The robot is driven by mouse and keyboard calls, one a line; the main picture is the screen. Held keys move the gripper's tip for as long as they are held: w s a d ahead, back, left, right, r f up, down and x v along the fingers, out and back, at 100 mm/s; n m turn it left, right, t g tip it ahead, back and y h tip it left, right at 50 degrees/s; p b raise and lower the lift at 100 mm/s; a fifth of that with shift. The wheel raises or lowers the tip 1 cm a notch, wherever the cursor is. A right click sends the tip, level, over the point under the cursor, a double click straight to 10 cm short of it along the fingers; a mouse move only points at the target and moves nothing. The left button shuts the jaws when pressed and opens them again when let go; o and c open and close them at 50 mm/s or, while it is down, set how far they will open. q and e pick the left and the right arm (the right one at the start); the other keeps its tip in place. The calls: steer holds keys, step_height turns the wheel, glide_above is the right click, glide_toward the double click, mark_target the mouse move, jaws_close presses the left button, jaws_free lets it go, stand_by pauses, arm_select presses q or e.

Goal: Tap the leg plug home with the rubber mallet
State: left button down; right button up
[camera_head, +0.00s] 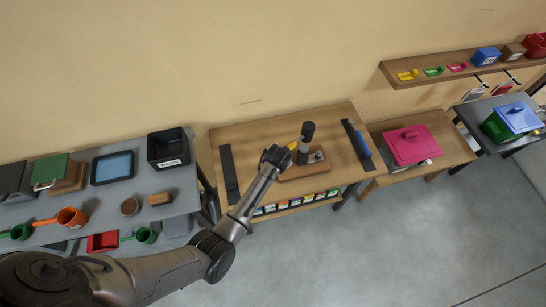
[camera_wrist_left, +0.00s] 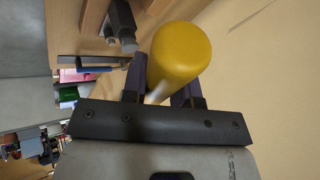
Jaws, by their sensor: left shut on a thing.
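My left gripper (camera_head: 283,155) is over the middle of the wooden bench, shut on the yellow handle (camera_head: 293,145) of the mallet. The mallet's black head (camera_head: 307,130) shows just beyond the handle, at the top of a dark upright post (camera_head: 303,154). I cannot tell whether head and post touch. The post stands on a brown wooden block (camera_head: 304,173), with a small round grey piece (camera_head: 319,155) beside it. Which part is the leg plug is unclear. In the left wrist view the rounded handle end (camera_wrist_left: 181,52) fills the space between the fingers. My right gripper is out of view.
Dark strips lie at the bench's left (camera_head: 229,174) and right (camera_head: 355,145) ends, with a blue bar (camera_head: 363,144) by the right one. A grey table (camera_head: 185,200) with bins and scoops stands left. A pink-lidded box (camera_head: 412,145) stands right. A shelf (camera_head: 440,72) hangs above.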

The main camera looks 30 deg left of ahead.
arm_select(q)
steer(key=shift+w+d+r, duration=0.2)
steer(key=shift+w, duration=0.2)
steer(key=shift+s+a+r+p, duration=0.1)
steer(key=shift+r+p, duration=0.05)
steer(key=shift+p, duration=0.35)
steer(key=shift+f+b, duration=2.45)
steer(key=shift+f, duration=1.3)
step_height(320, 180, up, 6)
steer(key=p, duration=0.5)
steer(key=shift+f+p, duration=0.25)
steer(key=shift+p, duration=0.1)
steer(key=shift+f, duration=0.1)
